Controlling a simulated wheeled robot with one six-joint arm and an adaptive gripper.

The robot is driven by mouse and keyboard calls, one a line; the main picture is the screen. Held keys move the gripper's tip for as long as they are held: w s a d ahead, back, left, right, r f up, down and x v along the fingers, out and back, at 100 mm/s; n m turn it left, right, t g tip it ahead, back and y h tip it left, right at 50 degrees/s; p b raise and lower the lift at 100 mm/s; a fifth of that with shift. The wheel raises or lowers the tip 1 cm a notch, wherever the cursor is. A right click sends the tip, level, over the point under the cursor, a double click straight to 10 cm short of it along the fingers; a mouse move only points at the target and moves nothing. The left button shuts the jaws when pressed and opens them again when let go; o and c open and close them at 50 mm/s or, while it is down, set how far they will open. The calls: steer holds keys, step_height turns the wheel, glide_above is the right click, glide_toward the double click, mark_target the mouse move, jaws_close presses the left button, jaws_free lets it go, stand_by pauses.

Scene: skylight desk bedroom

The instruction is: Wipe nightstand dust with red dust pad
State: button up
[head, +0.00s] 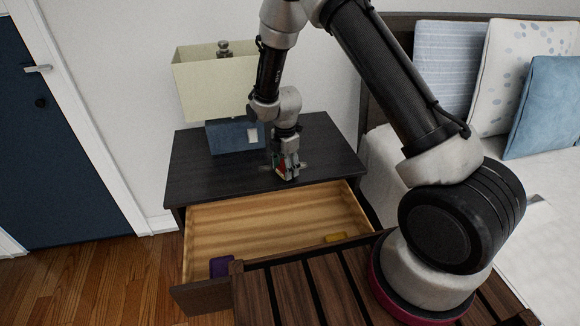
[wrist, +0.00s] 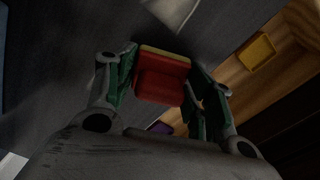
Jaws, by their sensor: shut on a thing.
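The nightstand (head: 200,172) has a dark top, and its drawer (head: 230,230) stands open below. My gripper (head: 287,172) points down at the nightstand top near its front edge, and it is shut on the red dust pad (wrist: 162,80). In the wrist view the pad shows red with a yellowish edge between the fingers of my gripper (wrist: 160,88). In the head view the fingers mostly hide the pad. A pale smudge (head: 303,167) that looks like dust lies on the top beside the fingertips. I cannot tell whether the pad touches the top.
A lamp (head: 213,92) with a cream shade and blue base stands at the back of the nightstand. The open drawer holds a purple item (head: 221,266) and a yellow item (head: 335,238). The bed with pillows (head: 541,110) is at right. The nightstand's left top is clear.

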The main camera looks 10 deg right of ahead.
mark_target(268, 163)
steer(key=shift+w+f, duration=0.15)
steer(key=shift+w, duration=3.65)
steer(key=shift+a, duration=1.2)
steer(key=shift+s, duration=3.8)
steer(key=shift+a, duration=1.2)
steer(key=shift+w, duration=2)
steer(key=shift+w, duration=1.75)
